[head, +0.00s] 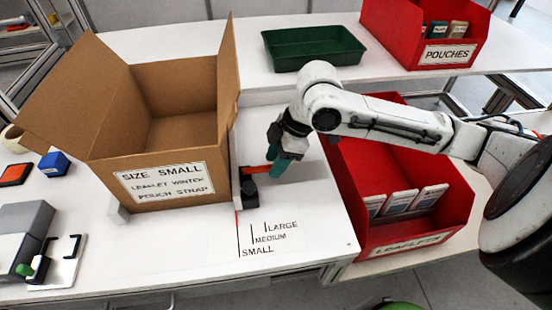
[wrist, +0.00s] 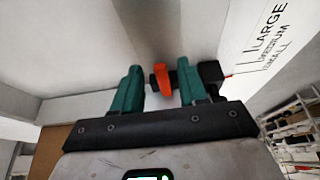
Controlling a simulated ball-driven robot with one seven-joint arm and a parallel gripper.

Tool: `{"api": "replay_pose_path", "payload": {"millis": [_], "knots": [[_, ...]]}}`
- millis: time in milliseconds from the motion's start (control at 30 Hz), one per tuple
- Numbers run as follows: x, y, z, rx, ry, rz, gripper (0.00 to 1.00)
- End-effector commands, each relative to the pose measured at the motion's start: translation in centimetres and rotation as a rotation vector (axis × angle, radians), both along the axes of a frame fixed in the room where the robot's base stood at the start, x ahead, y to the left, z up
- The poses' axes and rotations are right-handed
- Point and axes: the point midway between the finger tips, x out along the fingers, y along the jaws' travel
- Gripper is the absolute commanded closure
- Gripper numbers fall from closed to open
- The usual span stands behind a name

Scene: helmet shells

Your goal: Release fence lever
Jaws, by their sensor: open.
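The fence lever (head: 256,169) is a small red-orange bar on a black clamp block (head: 249,190), at the right side of the cardboard box. In the wrist view the lever (wrist: 164,80) shows orange between my fingers, partly hidden by the right finger, with the black block (wrist: 211,74) to the right. My gripper (head: 277,160) has teal fingers and points down at the lever's right end. In the wrist view my gripper (wrist: 160,82) is open and empty. I cannot tell whether a finger touches the lever.
The open cardboard box (head: 165,185) stands against the fence on the white table (head: 180,250). Table marks read LARGE, MEDIUM and SMALL. A red leaflets bin (head: 400,240) is at the right. A green tray (head: 312,46) and red pouches bin (head: 440,55) are behind.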

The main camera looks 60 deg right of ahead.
Motion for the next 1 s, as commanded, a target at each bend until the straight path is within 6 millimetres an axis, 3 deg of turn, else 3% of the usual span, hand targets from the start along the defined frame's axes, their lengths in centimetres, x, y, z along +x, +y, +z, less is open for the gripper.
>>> {"api": "replay_pose_path", "payload": {"millis": [167, 600, 1000], "knots": [[0.0, 0.0, 0.0, 0.000, 0.000, 0.000, 0.58], [0.0, 0.0, 0.0, 0.000, 0.000, 0.000, 1.00], [0.3, 0.3, 1.3, -0.054, 0.073, 0.005, 1.00]]}}
